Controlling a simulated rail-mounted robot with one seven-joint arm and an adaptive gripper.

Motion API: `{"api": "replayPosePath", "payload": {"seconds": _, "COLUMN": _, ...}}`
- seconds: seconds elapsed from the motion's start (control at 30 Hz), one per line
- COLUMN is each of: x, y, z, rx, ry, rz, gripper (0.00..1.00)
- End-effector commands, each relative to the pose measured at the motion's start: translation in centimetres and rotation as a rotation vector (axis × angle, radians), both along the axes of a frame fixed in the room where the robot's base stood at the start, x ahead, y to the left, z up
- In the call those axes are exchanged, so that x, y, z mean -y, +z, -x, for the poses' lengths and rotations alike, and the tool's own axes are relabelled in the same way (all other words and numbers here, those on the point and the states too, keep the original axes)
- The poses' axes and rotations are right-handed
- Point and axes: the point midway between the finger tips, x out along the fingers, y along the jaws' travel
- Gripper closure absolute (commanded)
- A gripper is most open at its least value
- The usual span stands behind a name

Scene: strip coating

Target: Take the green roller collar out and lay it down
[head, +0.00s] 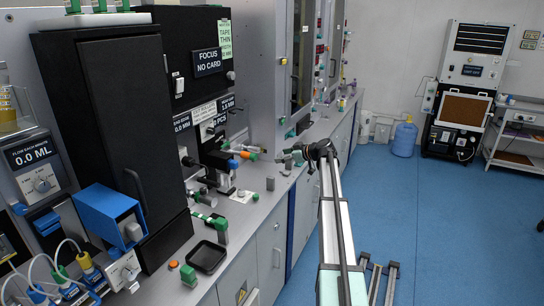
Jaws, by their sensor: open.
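My gripper (287,158) is at the end of my arm, over the front part of the grey bench, and its fingers point left. It is open, with nothing clearly between the fingers. Several small green parts show on the bench to its left. One is a green piece on a rod (208,218) lying near the black tray. Another green piece (188,274) stands near the front edge. I cannot tell which of these, if any, is the green roller collar.
A small grey block (270,184) stands left of my arm. A tall black cabinet (115,130) and blue box (110,217) are at left. The blue floor (430,220) is mostly clear.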

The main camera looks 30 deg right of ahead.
Motion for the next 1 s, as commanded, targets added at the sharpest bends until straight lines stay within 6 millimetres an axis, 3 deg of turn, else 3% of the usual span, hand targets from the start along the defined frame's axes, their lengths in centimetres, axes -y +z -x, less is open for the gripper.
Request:
{"api": "replayPosePath", "payload": {"seconds": 0.2, "x": -0.2, "y": 0.8, "z": -0.4, "rx": 0.131, "ry": 0.081, "rz": 0.149, "gripper": 0.34}}
{"api": "replayPosePath", "payload": {"seconds": 0.47, "x": -0.8, "y": 0.3, "z": -1.7, "rx": 0.145, "ry": 0.096, "rz": 0.181, "gripper": 0.34}}
{"api": "replayPosePath", "payload": {"seconds": 1.0, "x": -4.9, "y": -3.0, "z": -9.6, "rx": 0.143, "ry": 0.096, "rz": 0.177, "gripper": 0.34}}
